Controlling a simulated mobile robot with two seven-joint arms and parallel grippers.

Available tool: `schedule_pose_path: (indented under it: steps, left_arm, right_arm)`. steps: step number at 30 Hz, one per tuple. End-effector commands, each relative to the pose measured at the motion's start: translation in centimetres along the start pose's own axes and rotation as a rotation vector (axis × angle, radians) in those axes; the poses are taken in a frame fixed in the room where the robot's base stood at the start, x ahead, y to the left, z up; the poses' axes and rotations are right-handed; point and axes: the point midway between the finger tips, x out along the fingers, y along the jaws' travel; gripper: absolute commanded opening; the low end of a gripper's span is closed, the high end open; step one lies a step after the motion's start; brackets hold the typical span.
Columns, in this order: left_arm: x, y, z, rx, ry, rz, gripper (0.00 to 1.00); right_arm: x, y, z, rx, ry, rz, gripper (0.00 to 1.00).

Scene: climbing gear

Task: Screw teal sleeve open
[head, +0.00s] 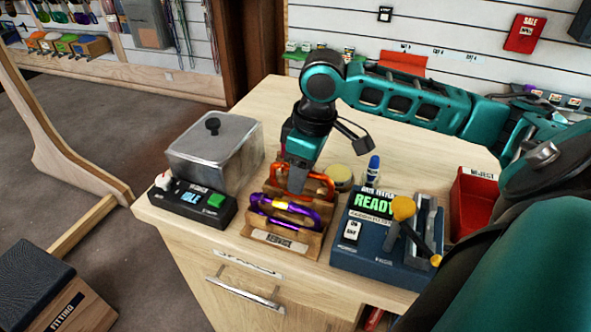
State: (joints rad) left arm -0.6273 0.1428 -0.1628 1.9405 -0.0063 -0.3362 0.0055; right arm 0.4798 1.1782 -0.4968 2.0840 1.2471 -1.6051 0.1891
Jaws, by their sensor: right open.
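A purple carabiner (283,215) lies in the front slot of a wooden rack (312,246) on the bench. An orange carabiner (321,184) stands in the rack behind it. My right gripper (297,186) points down over the rack at the orange carabiner and covers part of it. The gripper is open; I cannot tell whether it touches the carabiner. I cannot make out a teal sleeve on either carabiner; the gripper hides part of the rack. My left gripper is not in view.
A metal box with a lid (222,145) and a black device with a green button (193,199) stand left of the rack. A blue test unit reading READY (375,250) with a yellow-knobbed lever (404,210) stands right. A red reject bin (473,203) is farther right.

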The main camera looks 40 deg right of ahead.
Motion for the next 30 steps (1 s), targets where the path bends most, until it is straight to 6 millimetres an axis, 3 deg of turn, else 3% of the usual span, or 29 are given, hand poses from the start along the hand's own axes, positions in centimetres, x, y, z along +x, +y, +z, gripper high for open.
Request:
schedule_pose_path:
  steps: [17, 30]
  left_arm:
    - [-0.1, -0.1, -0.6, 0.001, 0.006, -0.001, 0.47]
    - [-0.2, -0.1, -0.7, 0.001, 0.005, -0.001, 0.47]
  right_arm:
    - [-0.1, 0.9, 0.0, 0.000, 0.001, 0.001, 0.47]
    - [-1.5, 0.9, -0.3, 0.001, 0.002, 0.002, 0.47]
